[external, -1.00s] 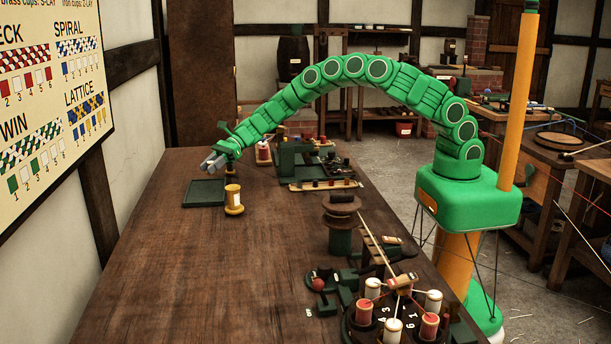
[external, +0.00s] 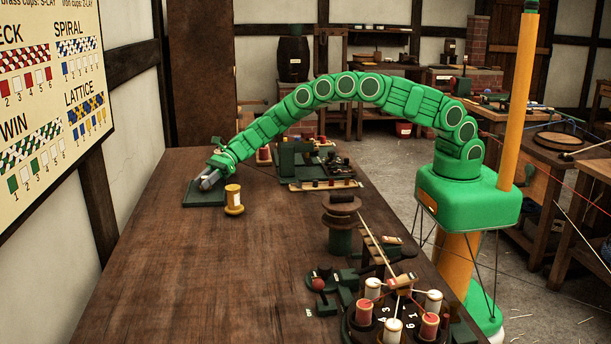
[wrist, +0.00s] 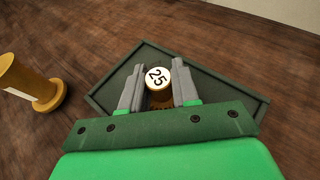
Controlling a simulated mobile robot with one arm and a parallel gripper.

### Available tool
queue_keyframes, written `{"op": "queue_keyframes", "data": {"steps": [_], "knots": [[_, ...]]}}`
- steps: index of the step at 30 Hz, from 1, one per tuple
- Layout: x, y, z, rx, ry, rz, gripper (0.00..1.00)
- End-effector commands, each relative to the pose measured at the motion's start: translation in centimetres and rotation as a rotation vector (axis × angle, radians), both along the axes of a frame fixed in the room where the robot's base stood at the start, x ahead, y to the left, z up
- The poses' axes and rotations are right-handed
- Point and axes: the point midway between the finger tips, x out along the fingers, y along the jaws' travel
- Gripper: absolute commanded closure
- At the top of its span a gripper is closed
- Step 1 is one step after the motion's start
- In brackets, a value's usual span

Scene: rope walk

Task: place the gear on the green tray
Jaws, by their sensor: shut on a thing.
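The green tray (external: 190,197) lies flat near the left edge of the table; its rim and floor also show in the wrist view (wrist: 218,88). My gripper (external: 207,184) is low over the tray in the external view. In the wrist view its grey fingers (wrist: 158,68) are shut on a small round brown piece, the gear (wrist: 156,76), with a white top marked 25. The gear is within the tray's outline. I cannot tell whether it touches the tray floor. In the external view my gripper hides the gear.
A yellow spool (external: 234,201) stands just right of the tray and shows at the left in the wrist view (wrist: 28,84). A green bench fixture (external: 310,165) stands behind to the right. The front left of the table is clear.

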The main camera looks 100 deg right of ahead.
Motion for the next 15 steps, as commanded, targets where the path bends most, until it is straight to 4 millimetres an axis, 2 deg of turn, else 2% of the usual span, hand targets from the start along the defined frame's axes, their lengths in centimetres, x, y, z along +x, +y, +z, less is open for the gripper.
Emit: {"op": "queue_keyframes", "data": {"steps": [3, 15], "knots": [[0.04, -0.07, -0.65, 0.0, -0.001, -0.002, 1.0], [0.05, -0.08, -0.96, -0.001, -0.002, -0.001, 1.0]]}}
